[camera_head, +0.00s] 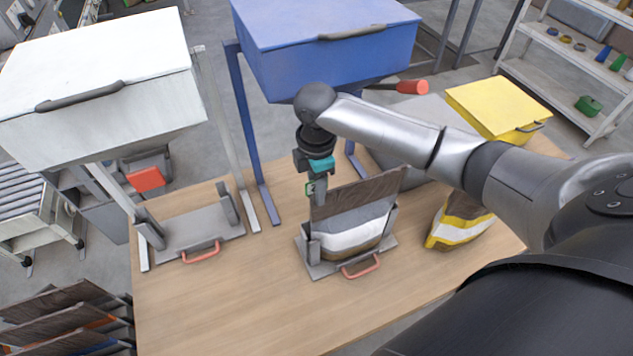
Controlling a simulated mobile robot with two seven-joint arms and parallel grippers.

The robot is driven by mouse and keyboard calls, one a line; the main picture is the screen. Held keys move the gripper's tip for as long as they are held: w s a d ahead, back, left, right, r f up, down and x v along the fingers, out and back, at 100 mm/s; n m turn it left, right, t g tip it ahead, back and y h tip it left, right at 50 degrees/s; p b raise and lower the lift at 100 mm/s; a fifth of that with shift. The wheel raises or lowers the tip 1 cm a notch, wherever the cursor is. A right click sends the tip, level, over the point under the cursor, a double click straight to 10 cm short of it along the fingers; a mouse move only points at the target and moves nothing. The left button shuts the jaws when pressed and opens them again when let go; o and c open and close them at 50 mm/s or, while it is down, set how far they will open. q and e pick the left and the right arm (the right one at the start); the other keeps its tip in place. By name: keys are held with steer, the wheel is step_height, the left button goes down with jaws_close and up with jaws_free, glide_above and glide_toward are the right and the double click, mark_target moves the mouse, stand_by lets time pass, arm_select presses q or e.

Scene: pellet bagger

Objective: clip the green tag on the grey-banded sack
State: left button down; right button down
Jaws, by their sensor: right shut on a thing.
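My right gripper (317,190) points down at the left top edge of the grey-banded sack (352,222). It is shut on the green tag (310,188), a small piece with a dark mark that shows at the fingers. The tag is close to the sack's brown upper edge; I cannot tell if it touches. The sack stands upright in a grey holder (318,268) with side posts and a red handle. My left gripper is not in view.
An empty grey holder (195,230) stands left on the wooden table (240,300). A yellow-banded sack (458,228) leans at the right, near a yellow box (500,105). White (100,90) and blue (325,40) hoppers stand above the back. The table's front is clear.

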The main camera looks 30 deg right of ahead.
steer(key=shift+s+f, duration=0.1)
steer(key=shift+f, duration=0.2)
stand_by(0.4)
steer(key=shift+s+f, duration=0.15)
steer(key=shift+f, duration=0.1)
stand_by(0.5)
steer(key=c, duration=0.9)
jaws_free()
steer(key=o, duration=0.5)
steer(key=shift+w+r, duration=0.1)
steer(key=shift+w, duration=0.1)
steer(key=shift+r, duration=0.1)
step_height(320, 180, up, 15)
steer(key=shift+r, duration=0.1)
